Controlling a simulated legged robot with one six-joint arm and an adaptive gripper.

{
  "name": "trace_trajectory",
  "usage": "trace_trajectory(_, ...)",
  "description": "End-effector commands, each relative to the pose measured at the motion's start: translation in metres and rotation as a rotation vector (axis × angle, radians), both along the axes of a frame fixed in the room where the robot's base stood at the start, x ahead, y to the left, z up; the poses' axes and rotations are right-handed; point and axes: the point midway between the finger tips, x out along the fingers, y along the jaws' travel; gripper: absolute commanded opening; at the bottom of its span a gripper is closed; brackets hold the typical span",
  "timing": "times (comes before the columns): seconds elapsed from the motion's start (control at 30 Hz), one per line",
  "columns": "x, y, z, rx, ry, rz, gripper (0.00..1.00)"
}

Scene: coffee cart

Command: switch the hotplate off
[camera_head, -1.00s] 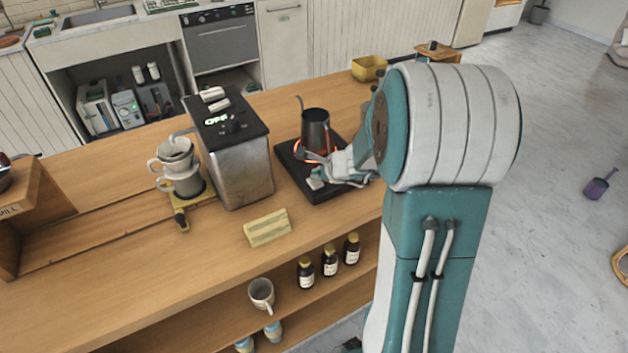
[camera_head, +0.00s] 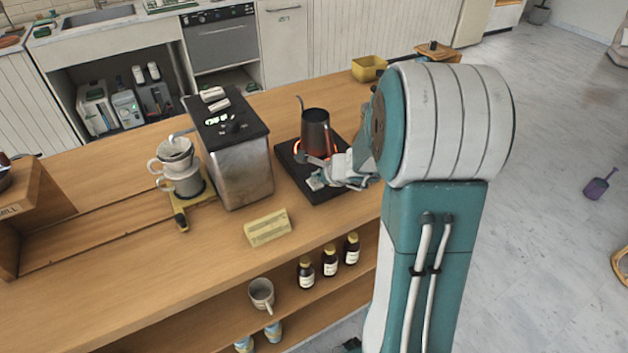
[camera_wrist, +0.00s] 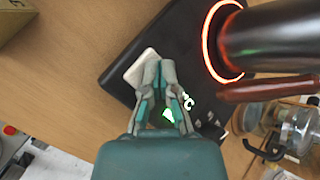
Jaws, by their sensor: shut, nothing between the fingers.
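The hotplate (camera_head: 292,168) is a flat black slab on the wooden counter, and it also shows in the wrist view (camera_wrist: 118,80). Its ring (camera_wrist: 207,45) glows orange-red under a dark kettle (camera_head: 315,132). A white rounded switch (camera_wrist: 138,68) sits at one corner of the slab. Green lit characters (camera_wrist: 187,103) on the slab are partly hidden by my fingers. My gripper (camera_wrist: 160,66) is shut and empty, its tips low over the slab right beside the switch. I cannot tell whether they touch it. My gripper's fingertips are hard to make out in the head view.
The kettle's reddish handle (camera_wrist: 255,90) is close to my gripper. A tall metal machine (camera_head: 240,165) with a lit top stands left of the hotplate. A yellow sign (camera_head: 267,228) lies in front of it. Small dark bottles (camera_head: 330,261) stand on the shelf below.

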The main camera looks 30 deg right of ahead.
Motion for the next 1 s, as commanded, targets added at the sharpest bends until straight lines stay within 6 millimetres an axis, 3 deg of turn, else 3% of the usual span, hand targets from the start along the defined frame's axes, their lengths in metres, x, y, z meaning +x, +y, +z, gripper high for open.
trace_trajectory(1.0,0.001,0.0,0.029,-0.001,-0.003,0.001,0.0)
